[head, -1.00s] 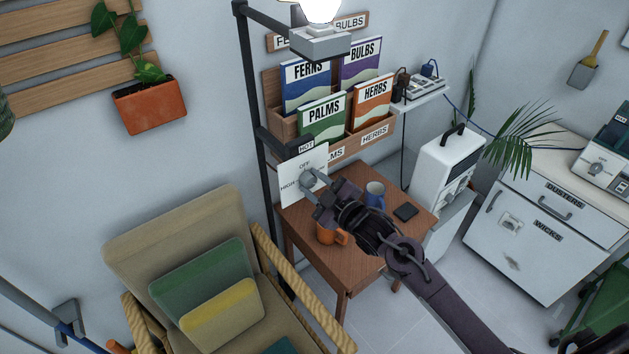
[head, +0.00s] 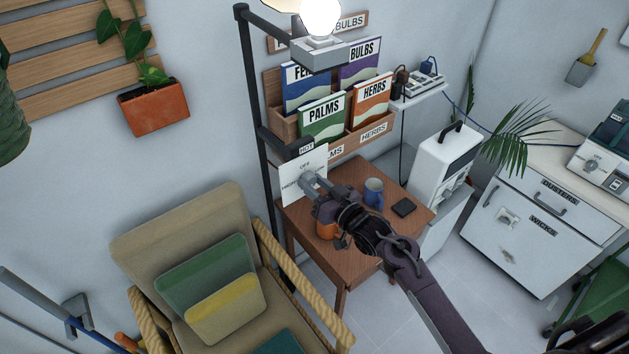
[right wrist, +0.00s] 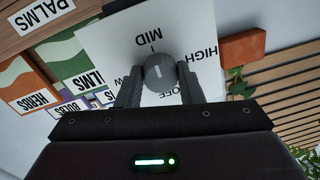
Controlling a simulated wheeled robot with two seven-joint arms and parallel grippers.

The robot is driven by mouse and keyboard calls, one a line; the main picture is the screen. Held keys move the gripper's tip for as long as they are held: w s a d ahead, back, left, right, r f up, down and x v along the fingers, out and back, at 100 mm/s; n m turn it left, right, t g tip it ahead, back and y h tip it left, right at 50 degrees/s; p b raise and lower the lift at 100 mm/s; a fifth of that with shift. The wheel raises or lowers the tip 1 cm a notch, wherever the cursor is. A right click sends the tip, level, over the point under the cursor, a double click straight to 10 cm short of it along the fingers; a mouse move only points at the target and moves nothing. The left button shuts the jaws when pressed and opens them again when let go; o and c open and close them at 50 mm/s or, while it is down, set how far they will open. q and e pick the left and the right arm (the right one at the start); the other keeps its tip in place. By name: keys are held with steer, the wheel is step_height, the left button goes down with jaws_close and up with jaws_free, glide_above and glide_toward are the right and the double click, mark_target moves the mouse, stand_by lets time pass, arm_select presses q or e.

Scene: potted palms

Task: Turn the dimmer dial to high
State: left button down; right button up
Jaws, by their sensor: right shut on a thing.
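In the right wrist view the plate (right wrist: 110,45) shows MID, HIGH, OFF and part of LOW. The round grey dial (right wrist: 160,73) stands out from it, with a pale mark on its face; I cannot tell for certain which label it points at. My right gripper (head: 311,184) is at the plate. In the right wrist view the gripper (right wrist: 160,85) is shut on the dial, one finger on each side. My left gripper is not in view.
A wooden table (head: 350,185) holds a blue mug (head: 374,191), an orange mug (head: 326,230) and a dark flat object (head: 404,207). A lit lamp (head: 320,18) hangs from a dark post (head: 255,110) left of the plate. An armchair (head: 180,235) stands at lower left.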

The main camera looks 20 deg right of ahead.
steer(key=m+p, duration=0.1)
steer(key=m, duration=0.3)
steer(key=shift+m+p, duration=0.3)
steer(key=shift+m, duration=0.1)
steer(key=m+p, duration=0.2)
steer(key=m, duration=0.2)
steer(key=shift+s+a+m, duration=0.1)
steer(key=shift+m, duration=0.3)
steer(key=m+p, duration=0.2)
steer(key=m, duration=0.3)
steer(key=shift+t, duration=0.4)
steer(key=shift+m+h+p, duration=0.3)
steer(key=shift+m+p, duration=0.45)
steer(key=shift+m, duration=1.05)
steer(key=shift+a, duration=0.1)
steer(key=o, duration=1)
steer(key=shift+c, duration=0.2)
